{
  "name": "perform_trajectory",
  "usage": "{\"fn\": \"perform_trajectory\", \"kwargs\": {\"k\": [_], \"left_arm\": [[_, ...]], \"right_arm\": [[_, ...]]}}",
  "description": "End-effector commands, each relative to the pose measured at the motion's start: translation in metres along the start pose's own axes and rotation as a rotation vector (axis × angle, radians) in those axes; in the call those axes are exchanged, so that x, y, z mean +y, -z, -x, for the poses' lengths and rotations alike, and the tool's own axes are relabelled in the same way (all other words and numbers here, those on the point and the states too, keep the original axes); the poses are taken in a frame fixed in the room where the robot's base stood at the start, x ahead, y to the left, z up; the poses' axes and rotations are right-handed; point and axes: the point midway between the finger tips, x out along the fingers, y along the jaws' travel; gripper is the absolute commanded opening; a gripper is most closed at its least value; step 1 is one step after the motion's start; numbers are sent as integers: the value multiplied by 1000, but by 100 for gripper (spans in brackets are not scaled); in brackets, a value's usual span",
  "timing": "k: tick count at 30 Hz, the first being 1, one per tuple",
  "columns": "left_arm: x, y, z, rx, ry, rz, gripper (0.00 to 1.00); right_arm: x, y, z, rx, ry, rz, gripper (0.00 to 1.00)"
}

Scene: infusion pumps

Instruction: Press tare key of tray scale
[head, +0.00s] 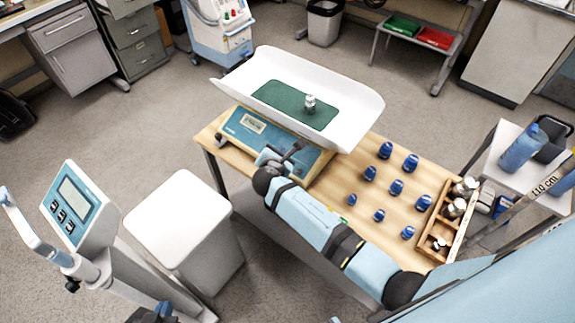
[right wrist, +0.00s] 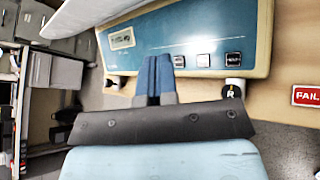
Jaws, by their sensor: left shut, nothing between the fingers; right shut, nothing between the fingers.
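The tray scale has a white tray (head: 345,97) on top and a teal front panel (head: 235,130) with a small display (head: 252,123). In the right wrist view its panel (right wrist: 150,27) shows the display (right wrist: 122,38) and a row of keys: a left key (right wrist: 179,60), a middle key (right wrist: 203,60) and a darker right key (right wrist: 233,58). Their labels are too small to read. My right gripper (right wrist: 157,60) is shut and empty, its blue fingertips in front of the panel just left of the left key. Contact cannot be told. My left gripper (head: 162,308) is shut at the bottom edge.
A green mat (head: 275,93) with a metal weight (head: 310,103) lies in the tray. Several blue-capped items (head: 397,187) stand on the wooden table (head: 375,230), beside a wooden crate (head: 452,226) of bottles. A white stool-like block (head: 180,215) and a display stand (head: 75,205) are at left.

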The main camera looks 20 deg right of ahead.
Motion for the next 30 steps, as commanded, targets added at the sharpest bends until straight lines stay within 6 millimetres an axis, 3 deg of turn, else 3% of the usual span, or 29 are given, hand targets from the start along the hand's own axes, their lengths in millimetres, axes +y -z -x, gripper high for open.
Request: {"fn": "perform_trajectory", "kwargs": {"k": [16,21,30], "left_arm": [[-2,-61,-40,-1,1,0,0],[-2,-67,-42,-11,-1,5,0],[-1,-58,-41,3,-1,9,0]], "right_arm": [[-33,36,-44,0,0,-2,0],[-40,41,-56,-1,-1,-1,0],[-44,43,-60,0,0,-1,0]]}}
